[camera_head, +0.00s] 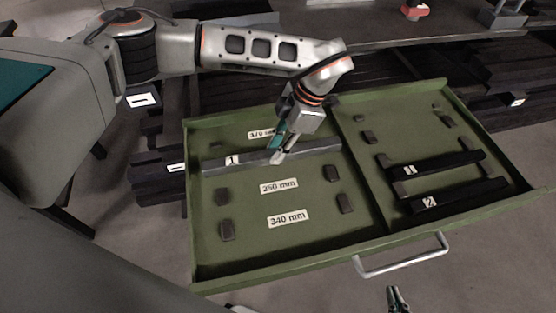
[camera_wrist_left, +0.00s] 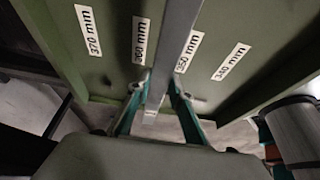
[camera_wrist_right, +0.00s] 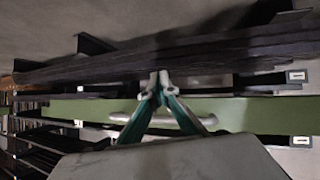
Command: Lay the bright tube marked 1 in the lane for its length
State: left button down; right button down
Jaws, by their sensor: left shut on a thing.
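The bright grey tube marked 1 (camera_head: 312,149) lies across the left compartment of the green drawer (camera_head: 260,270), between the 370 mm label (camera_head: 262,133) and the 350 mm label (camera_head: 279,186). It also shows in the left wrist view (camera_wrist_left: 176,40), running between the 360 mm label (camera_wrist_left: 140,40) and the 350 mm label (camera_wrist_left: 188,52). My left gripper (camera_head: 277,155) is shut on the tube near its middle. I cannot tell whether the tube rests on its blocks or hangs just above. My right gripper (camera_wrist_right: 160,80) is shut and empty, in front of the drawer.
The 340 mm label (camera_head: 288,218) and its dark end blocks (camera_head: 227,230) are bare. The right compartment holds two dark tubes, one marked 2 (camera_head: 465,194), the other (camera_head: 445,166) above it. A drawer handle (camera_head: 400,262) sticks out in front. A grey bench runs behind.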

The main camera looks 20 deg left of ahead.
aim_at(277, 171)
pick_arm(q)
notch_tip(277, 171, down, 5)
jog(key=shift+s+f+b, duration=0.1)
jog(key=shift+b, duration=0.55)
jog(key=shift+f, duration=0.15)
pick_arm(e)
jog(key=shift+s+a+f, duration=0.1)
jog(key=shift+a, duration=0.05)
pick_arm(q)
jog(key=c, duration=1.8)
grip_release()
pick_arm(e)
jog(key=shift+s+f, duration=0.15)
jog(key=shift+f, duration=0.1)
jog(key=shift+f, duration=0.1)
